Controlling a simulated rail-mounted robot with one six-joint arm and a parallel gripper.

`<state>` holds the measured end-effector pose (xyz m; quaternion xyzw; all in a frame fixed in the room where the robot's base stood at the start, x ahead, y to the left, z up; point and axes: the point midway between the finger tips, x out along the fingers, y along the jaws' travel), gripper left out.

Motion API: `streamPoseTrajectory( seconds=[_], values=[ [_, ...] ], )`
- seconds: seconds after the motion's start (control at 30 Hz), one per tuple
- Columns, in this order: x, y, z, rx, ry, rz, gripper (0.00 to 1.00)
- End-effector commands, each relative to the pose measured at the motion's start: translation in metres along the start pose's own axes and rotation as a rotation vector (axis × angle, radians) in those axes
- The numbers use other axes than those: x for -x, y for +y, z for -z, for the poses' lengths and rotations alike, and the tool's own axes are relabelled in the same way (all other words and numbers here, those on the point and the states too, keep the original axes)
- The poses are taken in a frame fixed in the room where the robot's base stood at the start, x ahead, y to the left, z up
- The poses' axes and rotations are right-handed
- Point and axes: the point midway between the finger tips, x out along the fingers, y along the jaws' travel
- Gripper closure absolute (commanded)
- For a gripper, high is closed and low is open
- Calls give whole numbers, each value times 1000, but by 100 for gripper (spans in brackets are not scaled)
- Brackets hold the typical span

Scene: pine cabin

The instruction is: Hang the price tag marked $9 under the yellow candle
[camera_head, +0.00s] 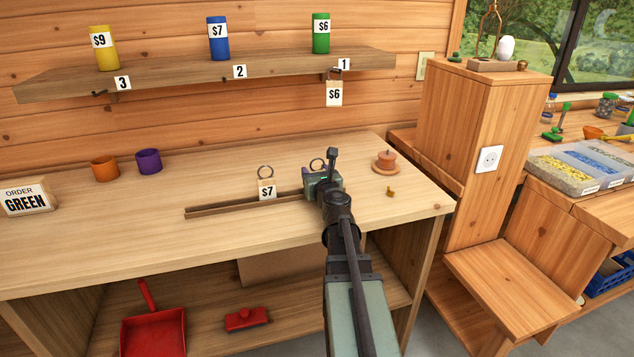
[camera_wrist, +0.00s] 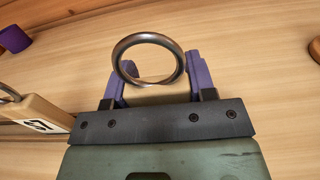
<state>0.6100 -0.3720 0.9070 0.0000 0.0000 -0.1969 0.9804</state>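The yellow candle (camera_head: 105,56), marked $9, stands at the left of the wall shelf, above a hook (camera_head: 100,93) by the number 3. No tag hangs there. My gripper (camera_head: 322,178) is low over the bench, at the right end of a wooden rail. A metal ring (camera_wrist: 148,60) shows between its two spread purple fingers in the wrist view. The tag body under this ring is hidden, so I cannot read its price. My gripper looks open around it; contact is unclear. A tag marked $7 (camera_head: 267,190) stands in the rail to the left.
A $6 tag (camera_head: 334,94) hangs under number 1, below the green candle (camera_head: 321,36). The blue candle (camera_head: 218,40) stands above number 2.

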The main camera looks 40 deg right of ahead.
Motion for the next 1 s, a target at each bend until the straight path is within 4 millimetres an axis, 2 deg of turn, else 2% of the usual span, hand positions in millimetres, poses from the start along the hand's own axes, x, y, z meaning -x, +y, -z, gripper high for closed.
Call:
streamPoseTrajectory(
  seconds=[0.37,0.57,0.67,0.77,0.9,1.0],
  values=[
    [0,0,-4,0,0,0,72],
    [0,0,-25,0,0,0,72],
    [0,0,-48,0,0,0,72],
    [0,0,-79,0,0,0,72],
    [0,0,-134,0,0,0,72],
    [0,0,-167,0,0,0,72]
  ],
)
